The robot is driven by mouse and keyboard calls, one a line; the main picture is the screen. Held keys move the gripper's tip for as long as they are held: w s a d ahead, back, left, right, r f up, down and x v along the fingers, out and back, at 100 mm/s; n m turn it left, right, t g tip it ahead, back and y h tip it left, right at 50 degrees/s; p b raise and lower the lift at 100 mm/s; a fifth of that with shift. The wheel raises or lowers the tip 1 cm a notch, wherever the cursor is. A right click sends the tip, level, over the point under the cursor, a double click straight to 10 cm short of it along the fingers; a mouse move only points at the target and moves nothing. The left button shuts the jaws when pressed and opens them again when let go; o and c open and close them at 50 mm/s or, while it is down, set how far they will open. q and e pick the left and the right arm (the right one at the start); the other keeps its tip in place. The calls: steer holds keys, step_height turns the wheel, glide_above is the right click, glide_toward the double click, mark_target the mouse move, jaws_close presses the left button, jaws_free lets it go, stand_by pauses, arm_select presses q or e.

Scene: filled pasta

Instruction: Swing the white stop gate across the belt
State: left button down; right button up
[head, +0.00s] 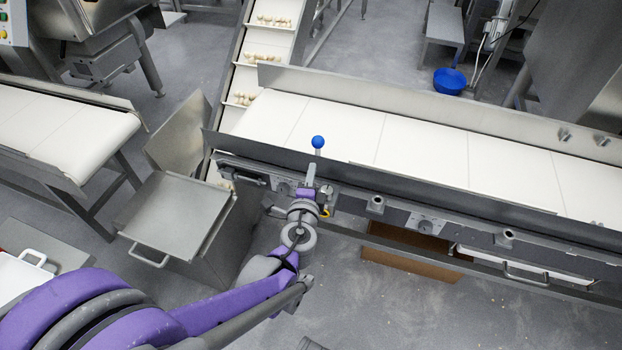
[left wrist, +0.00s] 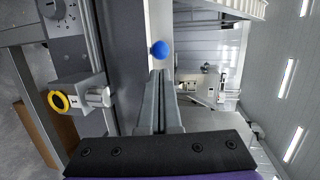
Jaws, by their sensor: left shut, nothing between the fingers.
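The belt (head: 420,143) is white and runs across the head view between grey metal side rails. A blue ball knob (head: 317,142) stands on a short pale post at the belt's near rail; it also shows in the left wrist view (left wrist: 160,50). I cannot clearly make out a separate white stop gate. My left gripper (head: 311,170) is at the near rail, just below the knob in the head view. In the left wrist view its fingers (left wrist: 159,78) are together and empty, pointing toward the knob. I cannot tell whether they touch it. My right gripper is not in view.
A yellow-ringed fitting (left wrist: 60,101) sits on the conveyor's side, beside my left gripper. An inclined conveyor (head: 268,55) carries pale pasta pieces behind the belt. A grey bin (head: 175,215) stands left of my gripper. A blue bowl (head: 449,81) is on the floor behind.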

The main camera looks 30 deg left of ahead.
mark_target(317, 146)
arm_select(q)
steer(key=b+x, duration=0.1)
steer(key=x, duration=0.8)
steer(key=shift+w+b, duration=0.1)
steer(key=shift+b, duration=0.25)
steer(key=shift+w, duration=0.1)
steer(key=w+n+y, duration=0.1)
steer(key=w, duration=0.1)
steer(key=w+n+g+y, duration=0.1)
steer(key=w, duration=0.1)
steer(key=w+a+n+g+y, duration=0.1)
steer(key=w, duration=0.1)
steer(key=shift+y, duration=0.3)
steer(key=shift+w, duration=0.3)
steer(key=shift+s+p, duration=0.1)
steer(key=shift+p, duration=0.2)
